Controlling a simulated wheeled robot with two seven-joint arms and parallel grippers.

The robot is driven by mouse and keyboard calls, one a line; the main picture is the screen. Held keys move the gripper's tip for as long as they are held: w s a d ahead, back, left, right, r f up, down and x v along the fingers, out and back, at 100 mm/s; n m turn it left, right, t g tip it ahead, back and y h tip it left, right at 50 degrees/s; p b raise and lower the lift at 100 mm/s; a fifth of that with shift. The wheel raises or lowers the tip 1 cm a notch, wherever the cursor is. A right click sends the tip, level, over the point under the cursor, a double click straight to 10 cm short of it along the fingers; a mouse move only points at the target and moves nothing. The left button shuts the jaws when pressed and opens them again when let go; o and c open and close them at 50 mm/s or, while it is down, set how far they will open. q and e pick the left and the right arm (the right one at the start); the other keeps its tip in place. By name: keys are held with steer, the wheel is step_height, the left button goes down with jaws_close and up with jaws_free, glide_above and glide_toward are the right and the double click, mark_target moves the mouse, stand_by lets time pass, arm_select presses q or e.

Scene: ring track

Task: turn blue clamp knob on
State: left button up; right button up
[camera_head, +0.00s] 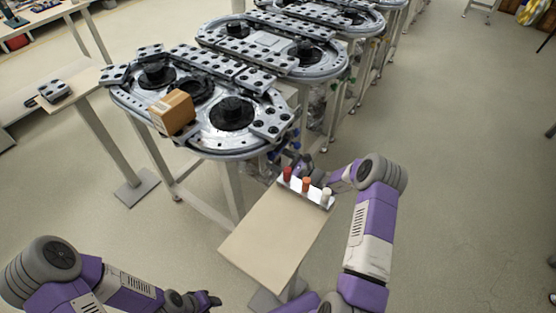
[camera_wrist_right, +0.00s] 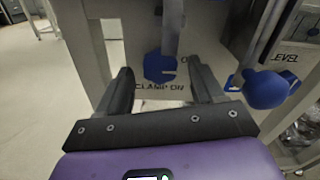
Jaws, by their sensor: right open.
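The blue clamp knob (camera_wrist_right: 155,69) shows in the right wrist view, just above the printed words "CLAMP ON" on a grey panel (camera_wrist_right: 215,62). The knob appears between the fingertips, with a gap on each side. In the head view my right gripper (camera_head: 296,164) is at the near end of the ring track, partly hidden. My left gripper (camera_head: 207,300) is low at the bottom, far from the track; its jaws are unclear.
A second blue knob (camera_wrist_right: 268,88) by the word "LEVEL" sits close to the right finger. A small table (camera_head: 270,232) with red, orange and white pegs stands near my right arm. A cardboard box (camera_head: 172,112) sits on the ring track (camera_head: 212,140).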

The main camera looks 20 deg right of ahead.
steer(key=shift+w, duration=0.15)
steer(key=c, duration=1.1)
steer(key=shift+o, duration=0.2)
steer(key=shift+m, duration=0.3)
steer(key=m+p, duration=0.1)
steer(key=m, duration=0.2)
steer(key=shift+m, duration=0.3)
steer(key=m+p, duration=0.1)
steer(key=m, duration=0.3)
steer(key=shift+a+m, duration=0.1)
steer(key=shift+m, duration=0.2)
steer(key=m+p, duration=0.1)
steer(key=m, duration=0.3)
steer(key=shift+m, duration=0.3)
steer(key=shift+m+p, duration=0.4)
steer(key=shift+m, duration=1.8)
